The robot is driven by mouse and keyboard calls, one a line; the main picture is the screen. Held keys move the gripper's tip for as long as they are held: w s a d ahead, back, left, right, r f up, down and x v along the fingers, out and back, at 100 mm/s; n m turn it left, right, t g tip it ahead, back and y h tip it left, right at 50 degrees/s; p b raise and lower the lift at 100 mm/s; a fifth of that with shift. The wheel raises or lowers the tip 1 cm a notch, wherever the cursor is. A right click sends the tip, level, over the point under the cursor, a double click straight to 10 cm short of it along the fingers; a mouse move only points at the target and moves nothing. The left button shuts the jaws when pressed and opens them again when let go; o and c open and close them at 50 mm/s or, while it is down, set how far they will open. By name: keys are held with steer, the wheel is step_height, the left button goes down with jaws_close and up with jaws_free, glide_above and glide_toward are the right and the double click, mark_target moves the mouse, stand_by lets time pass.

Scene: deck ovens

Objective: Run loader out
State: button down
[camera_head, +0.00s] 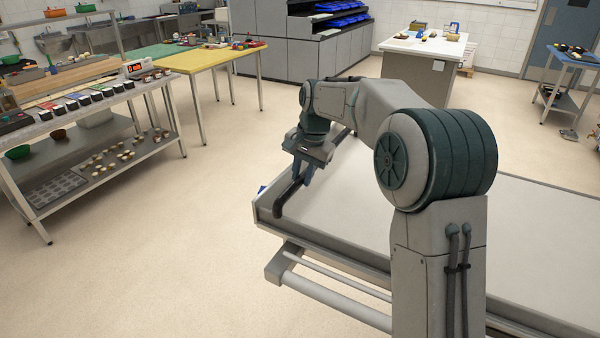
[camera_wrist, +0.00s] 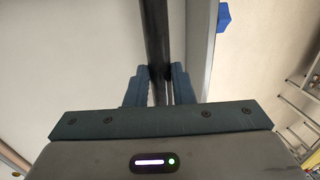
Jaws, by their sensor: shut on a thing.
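The loader (camera_head: 345,205) is a long, flat, pale board with raised grey edges, standing in front of me and reaching to the right. A dark handle bar (camera_head: 284,200) runs along its left end. My gripper (camera_head: 303,172) is over that end with its fingers pointing down, shut on the bar. In the wrist view the dark bar (camera_wrist: 155,35) passes between the two blue-grey fingers (camera_wrist: 158,82). The loader's pale surface (camera_wrist: 75,60) lies to the left there. My arm hides part of the loader's far side.
A small blue piece (camera_head: 262,189) sits at the loader's left corner. A lower rail (camera_head: 330,290) runs under its near side. The floor to the left is clear. A shelved bench (camera_head: 100,130), a yellow table (camera_head: 210,58) and a white-topped table (camera_head: 425,45) stand farther off.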

steer(key=shift+w+a+r, duration=0.1)
steer(key=shift+a+r, duration=0.1)
steer(key=c, duration=1.4)
jaws_free()
steer(key=shift+c, duration=0.2)
steer(key=shift+o, duration=0.9)
steer(key=shift+a+f, duration=0.15)
step_height(320, 180, up, 14)
steer(key=s+d, duration=0.1)
steer(key=d, duration=0.1)
steer(key=shift+s+d+f, duration=0.15)
steer(key=shift+d+f, duration=0.05)
steer(key=shift+d, duration=0.05)
